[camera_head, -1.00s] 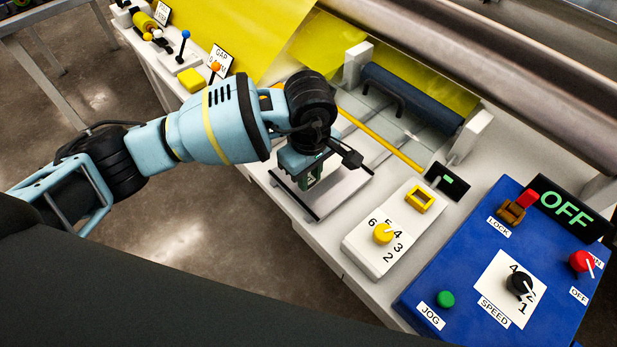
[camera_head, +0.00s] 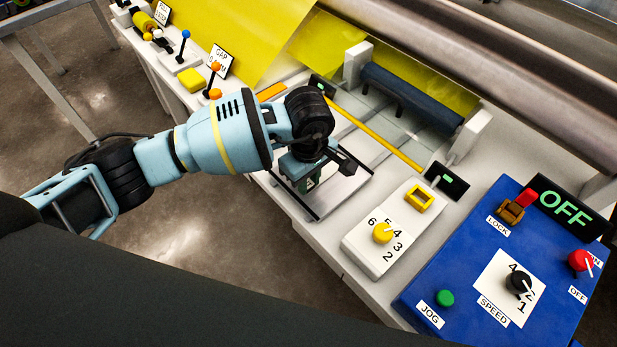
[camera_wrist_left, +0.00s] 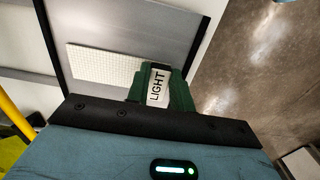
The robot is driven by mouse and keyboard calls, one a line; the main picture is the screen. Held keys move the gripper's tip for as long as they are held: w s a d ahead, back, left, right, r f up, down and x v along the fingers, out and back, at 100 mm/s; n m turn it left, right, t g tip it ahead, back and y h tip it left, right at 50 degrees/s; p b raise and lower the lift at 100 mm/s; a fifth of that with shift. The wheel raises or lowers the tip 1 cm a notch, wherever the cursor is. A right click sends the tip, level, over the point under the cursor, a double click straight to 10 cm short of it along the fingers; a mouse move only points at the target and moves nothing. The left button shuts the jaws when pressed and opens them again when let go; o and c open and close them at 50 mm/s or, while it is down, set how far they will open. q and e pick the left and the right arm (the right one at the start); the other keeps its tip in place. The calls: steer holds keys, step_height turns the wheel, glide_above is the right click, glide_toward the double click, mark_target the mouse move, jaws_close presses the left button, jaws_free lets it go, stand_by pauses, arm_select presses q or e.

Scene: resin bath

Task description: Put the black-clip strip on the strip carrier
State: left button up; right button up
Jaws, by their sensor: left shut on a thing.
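My left gripper (camera_head: 304,176) is over the grey plate (camera_head: 347,187) with dark edges on the near side of the bench. In the left wrist view a white, finely textured strip (camera_wrist_left: 105,68) reaches left from behind the green block, over the grey plate (camera_wrist_left: 130,25). I cannot tell whether the strip is joined to the block or rests on the plate. My right gripper is not in view.
Right of the plate stand a white box with a yellow dial (camera_head: 383,233) and a blue control panel (camera_head: 455,270) with an OFF display. A dark roller (camera_head: 412,98) and a yellow bar (camera_head: 375,133) lie behind. Levers and a yellow block (camera_head: 191,80) line the bench at upper left.

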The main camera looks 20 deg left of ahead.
arm_select(q)
steer(key=o, duration=0.9)
steer(key=shift+o, duration=0.2)
step_height(320, 180, up, 12)
steer(key=shift+r, duration=0.1)
